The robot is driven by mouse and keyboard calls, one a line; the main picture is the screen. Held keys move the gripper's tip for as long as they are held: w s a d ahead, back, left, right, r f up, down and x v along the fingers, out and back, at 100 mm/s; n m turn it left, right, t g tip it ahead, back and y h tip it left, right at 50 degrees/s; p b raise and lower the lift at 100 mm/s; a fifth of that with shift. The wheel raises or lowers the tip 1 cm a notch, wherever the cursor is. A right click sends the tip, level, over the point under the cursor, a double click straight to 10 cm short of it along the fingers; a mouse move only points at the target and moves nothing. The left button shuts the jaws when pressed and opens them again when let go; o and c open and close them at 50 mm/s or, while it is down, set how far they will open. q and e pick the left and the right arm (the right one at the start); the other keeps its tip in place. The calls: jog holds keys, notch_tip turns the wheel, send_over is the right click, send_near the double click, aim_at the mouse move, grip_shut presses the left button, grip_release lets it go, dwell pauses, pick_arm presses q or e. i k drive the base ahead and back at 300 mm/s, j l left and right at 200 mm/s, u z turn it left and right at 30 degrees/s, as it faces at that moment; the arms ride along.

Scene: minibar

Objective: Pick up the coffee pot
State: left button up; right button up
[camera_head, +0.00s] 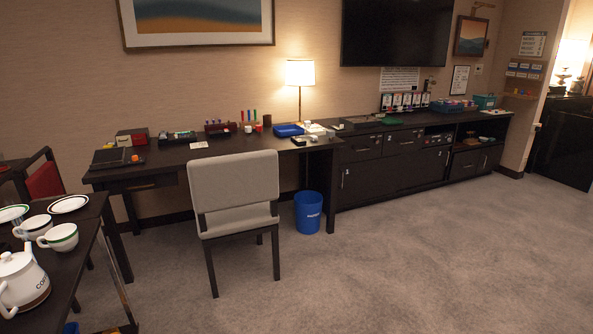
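The coffee pot (20,281) is white with dark lettering and a brown band near its base. It stands upright on the dark table (80,238) at the lower left, partly cut off by the left edge of the picture. Its handle is at the lower left and a spout or lid knob points up. Neither of my grippers shows in the head view, and nothing is seen touching the pot.
Two white cups (58,238) (33,226) stand just behind the pot. Plates (69,204) (13,213) lie farther back. A beige chair (236,192) stands at the long desk (215,152), beside a blue bin (308,212). The carpet (420,260) at the right is clear.

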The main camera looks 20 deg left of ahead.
aim_at(22, 291)
jog(key=i+u, duration=0.25)
jog(key=u, duration=0.15)
jog(key=i+u, duration=0.25)
jog(key=u, duration=0.15)
jog(key=i+l+u, duration=0.1)
jog(key=i+u, duration=0.15)
jog(key=u, duration=0.15)
jog(key=i+l+u, duration=0.15)
jog(key=u, duration=0.25)
jog(key=i, duration=0.05)
